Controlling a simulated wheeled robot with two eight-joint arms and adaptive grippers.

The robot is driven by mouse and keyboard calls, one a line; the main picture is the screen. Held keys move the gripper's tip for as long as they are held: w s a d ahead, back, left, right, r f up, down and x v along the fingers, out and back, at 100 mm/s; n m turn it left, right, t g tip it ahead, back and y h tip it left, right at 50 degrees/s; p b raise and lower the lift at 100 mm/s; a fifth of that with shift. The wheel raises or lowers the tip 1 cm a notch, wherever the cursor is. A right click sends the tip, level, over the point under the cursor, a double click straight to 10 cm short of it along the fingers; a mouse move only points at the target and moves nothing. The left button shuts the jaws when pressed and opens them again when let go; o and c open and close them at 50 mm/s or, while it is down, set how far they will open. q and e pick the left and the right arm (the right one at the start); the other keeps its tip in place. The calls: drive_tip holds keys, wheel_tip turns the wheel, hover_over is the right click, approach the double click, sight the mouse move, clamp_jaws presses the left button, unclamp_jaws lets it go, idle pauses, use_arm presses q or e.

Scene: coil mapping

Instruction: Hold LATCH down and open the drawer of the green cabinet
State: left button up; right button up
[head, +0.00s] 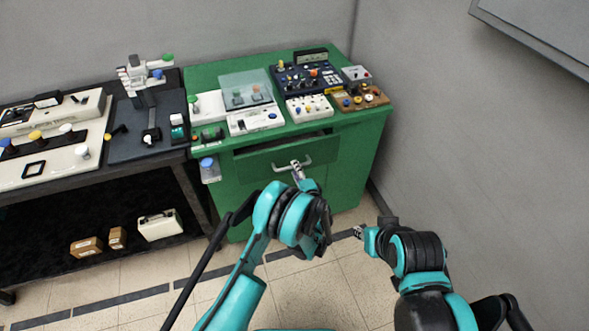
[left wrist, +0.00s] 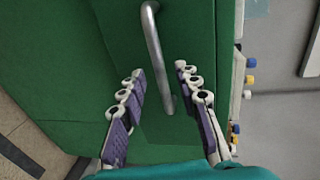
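The green cabinet (head: 350,170) stands at centre, with its drawer (head: 255,165) below the top. A dark gap runs above the drawer front; I cannot tell how far the drawer is out. Its grey bar handle (head: 291,164) also shows in the left wrist view (left wrist: 157,45). My left gripper (head: 298,172) is at the handle; in the left wrist view its open fingers (left wrist: 159,72) lie either side of the bar's lower end, apart from it. My right gripper (head: 359,231) is low, right of the cabinet, too small to read. No LATCH label is readable.
Panels with buttons and knobs (head: 308,107) cover the cabinet top. A white box with a blue knob (head: 208,170) hangs at its left front. A dark bench (head: 100,172) with devices adjoins on the left. A grey wall is close on the right.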

use_arm(q)
drive_tip(key=shift+b+x, duration=0.3)
drive_tip(key=shift+x, duration=1.2)
clamp_jaws()
